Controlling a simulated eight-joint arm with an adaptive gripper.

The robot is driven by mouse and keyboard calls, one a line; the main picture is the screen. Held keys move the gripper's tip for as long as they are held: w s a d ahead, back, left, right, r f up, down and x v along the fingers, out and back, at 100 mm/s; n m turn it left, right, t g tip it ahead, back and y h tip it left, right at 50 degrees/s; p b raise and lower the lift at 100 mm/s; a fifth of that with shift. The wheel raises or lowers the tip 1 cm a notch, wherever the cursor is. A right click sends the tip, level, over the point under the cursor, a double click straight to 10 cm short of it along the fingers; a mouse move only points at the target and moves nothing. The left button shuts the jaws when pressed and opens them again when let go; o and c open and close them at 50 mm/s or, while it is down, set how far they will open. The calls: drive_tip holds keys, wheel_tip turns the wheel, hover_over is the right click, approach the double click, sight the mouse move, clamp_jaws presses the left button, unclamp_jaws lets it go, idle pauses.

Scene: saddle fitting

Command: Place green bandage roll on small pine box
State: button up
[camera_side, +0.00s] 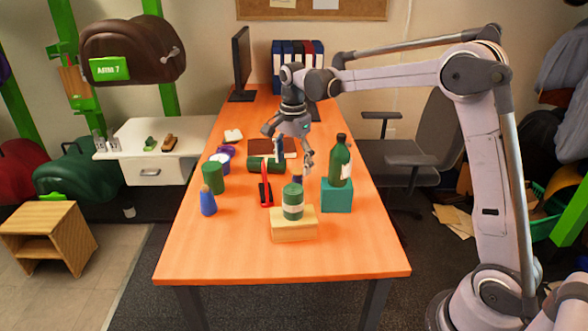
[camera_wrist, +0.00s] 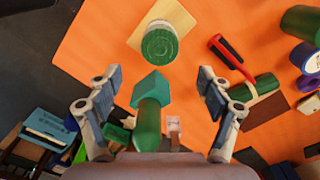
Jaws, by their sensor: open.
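The green bandage roll (camera_side: 293,203) stands upright on top of the small pine box (camera_side: 293,230), near the front of the table; it has a pale band around its side. In the wrist view the roll (camera_wrist: 160,45) shows its round top, with the pine box (camera_wrist: 172,14) under and behind it. My gripper (camera_side: 292,158) is open and empty, above the table and behind the roll, clear of it. In the wrist view its fingers (camera_wrist: 155,82) are spread wide, and the roll lies beyond them.
A green bottle (camera_side: 340,162) stands on a teal box (camera_side: 337,196), right of the pine box. A dark green cylinder (camera_side: 262,164) lies behind. The front of the table is clear.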

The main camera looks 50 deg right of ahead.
drive_tip(key=s+a+r+n+t, duration=0.2)
drive_tip(key=s+r+n, duration=0.1)
drive_tip(key=s+n, duration=0.15)
drive_tip(key=s+a+r+n+t, duration=0.1)
drive_tip(key=s+a+r+n, duration=0.25)
drive_tip(key=s, duration=0.25)
drive_tip(key=s+a+f+n+t, duration=0.2)
drive_tip(key=s+f+n+t, duration=0.2)
drive_tip(key=s+n, duration=0.6)
drive_tip(key=shift+s+a+f, duration=0.2)
drive_tip(key=shift+f, duration=0.65)
